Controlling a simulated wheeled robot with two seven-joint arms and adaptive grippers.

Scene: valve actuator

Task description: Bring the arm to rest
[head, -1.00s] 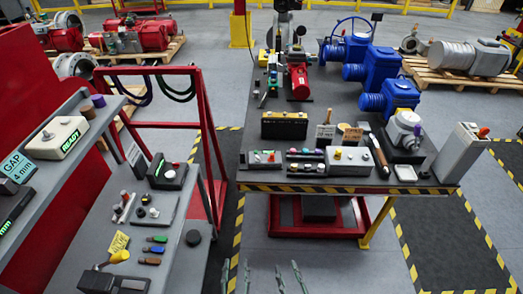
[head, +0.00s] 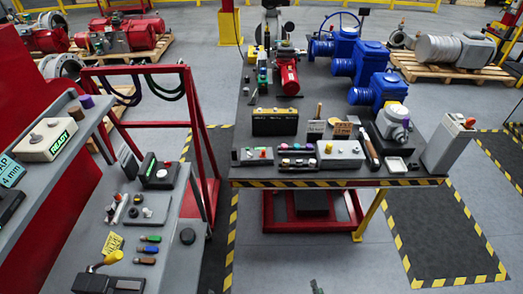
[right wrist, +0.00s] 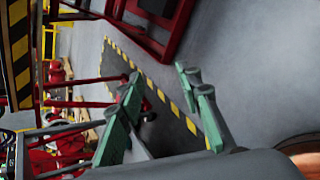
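My right gripper (right wrist: 160,88) shows in the right wrist view with its two green fingers spread apart and nothing between them. It hangs over the grey floor and a yellow-and-black floor stripe, clear of the table. The rest of the right arm is out of that view. My left gripper is not in view.
The workbench holds blue actuators (head: 378,92), a red unit (head: 287,75) and a black-and-yellow case (head: 274,122). A grey side table (head: 160,265) with small parts and a red frame (head: 203,130) stand at left. Floor in front of the bench is clear.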

